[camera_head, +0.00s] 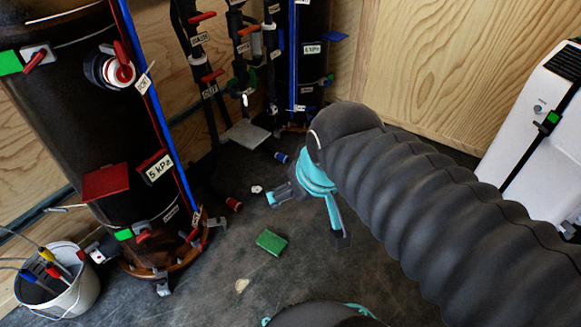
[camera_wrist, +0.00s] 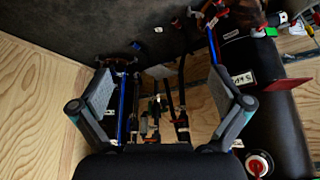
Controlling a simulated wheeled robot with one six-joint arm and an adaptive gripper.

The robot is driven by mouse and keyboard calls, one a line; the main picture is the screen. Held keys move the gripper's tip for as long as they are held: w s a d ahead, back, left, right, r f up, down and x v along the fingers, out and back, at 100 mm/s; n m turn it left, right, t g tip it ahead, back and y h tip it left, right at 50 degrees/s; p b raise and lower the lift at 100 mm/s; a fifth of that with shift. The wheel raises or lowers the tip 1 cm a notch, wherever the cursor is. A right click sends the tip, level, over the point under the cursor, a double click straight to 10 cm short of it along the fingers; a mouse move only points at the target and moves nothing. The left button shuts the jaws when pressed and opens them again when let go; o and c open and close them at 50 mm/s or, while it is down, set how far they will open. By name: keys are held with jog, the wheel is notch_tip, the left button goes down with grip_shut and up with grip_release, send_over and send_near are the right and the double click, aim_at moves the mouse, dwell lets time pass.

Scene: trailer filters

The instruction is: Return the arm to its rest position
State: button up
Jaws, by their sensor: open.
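My arm, in a dark ribbed sleeve, reaches from the right side of the head view toward the middle. My gripper (camera_head: 308,215) is at its end, with teal parts, above the dark floor and in front of the filter columns. In the wrist view my gripper (camera_wrist: 160,105) has its two grey-padded fingers spread wide apart. Nothing is between the fingers; pipes and valves show in the background beyond them. The large dark filter column (camera_head: 75,130) stands left of the gripper, clear of it.
A white bucket (camera_head: 88,292) with coloured-handled tools stands at the lower left. A green block (camera_head: 271,241) and small fittings lie on the floor. Pipes with red valve handles (camera_head: 212,76) stand at the back. A white unit (camera_head: 535,125) stands at the right by the plywood wall.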

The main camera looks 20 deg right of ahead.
jog(key=shift+s, duration=0.85)
jog(key=shift+r, duration=0.15)
notch_tip(320, 180, up, 3)
jog(key=p, duration=0.3)
dwell(0.4)
